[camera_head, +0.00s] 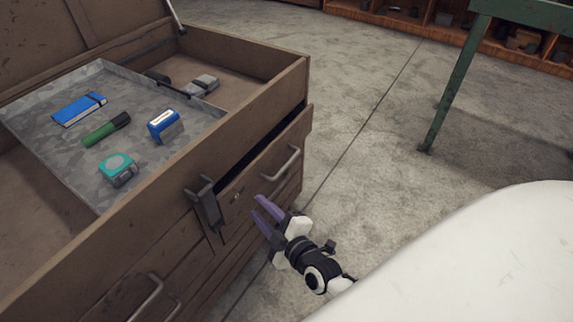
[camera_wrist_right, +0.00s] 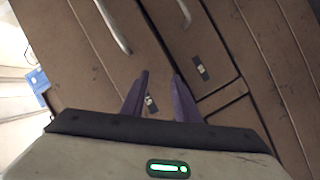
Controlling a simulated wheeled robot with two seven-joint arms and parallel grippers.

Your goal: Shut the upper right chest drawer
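The upper right drawer (camera_head: 268,172) of the brown chest (camera_head: 110,238) stands partly pulled out, with a dark gap showing above its front. Its front has a metal bar handle (camera_head: 284,165) and a small lock plate. My right gripper (camera_head: 262,205) is in front of the chest, just below and beside the drawer front, its purple fingers pointing toward the chest. The fingers are apart with nothing between them, as the right wrist view (camera_wrist_right: 160,78) also shows. Whether the fingertips touch the wood is unclear. My left gripper is not in view.
The chest's lid is raised. A grey tray (camera_head: 55,157) inside holds a blue notebook (camera_head: 80,108), a green marker (camera_head: 105,129), a teal tape measure (camera_head: 118,169) and a blue-white box (camera_head: 163,126). A dark latch (camera_head: 207,205) hangs at the front. A green table (camera_head: 452,100) stands right; floor between is clear.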

